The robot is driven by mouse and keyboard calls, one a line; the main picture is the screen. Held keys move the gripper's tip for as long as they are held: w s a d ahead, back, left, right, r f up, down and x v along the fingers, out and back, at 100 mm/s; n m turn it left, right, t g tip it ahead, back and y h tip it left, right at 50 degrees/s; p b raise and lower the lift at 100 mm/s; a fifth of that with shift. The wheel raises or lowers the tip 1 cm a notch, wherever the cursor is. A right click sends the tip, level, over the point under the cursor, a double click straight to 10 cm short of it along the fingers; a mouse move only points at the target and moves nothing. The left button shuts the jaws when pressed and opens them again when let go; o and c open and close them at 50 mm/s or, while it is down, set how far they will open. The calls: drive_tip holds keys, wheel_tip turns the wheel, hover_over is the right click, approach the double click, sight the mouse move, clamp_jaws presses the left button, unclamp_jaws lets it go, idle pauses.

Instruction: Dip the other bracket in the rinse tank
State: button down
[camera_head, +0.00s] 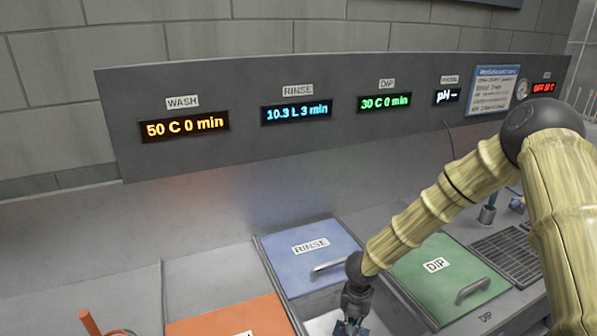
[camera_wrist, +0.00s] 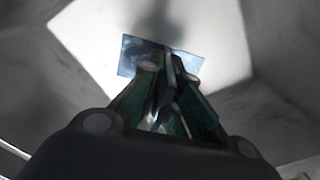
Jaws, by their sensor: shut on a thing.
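My gripper (camera_head: 350,326) is at the bottom edge of the head view, just in front of the blue RINSE lid (camera_head: 308,262). A pale opening of the rinse tank (camera_head: 320,324) shows beside it. In the wrist view, my gripper (camera_wrist: 165,76) is shut on a bracket (camera_wrist: 131,56), a thin bluish metal plate sticking out beyond the fingertips. Pale walls and a bright patch surround it. I cannot tell how deep the bracket is or whether it touches liquid. The rest of the bracket is hidden by the fingers.
The green DIP lid (camera_head: 435,280) is to the right, under my arm. A grate (camera_head: 505,250) is farther right. The display panel (camera_head: 240,115) stands behind.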

drive_tip(key=shift+r+p, duration=4.45)
drive_tip(key=shift+r, duration=2.2)
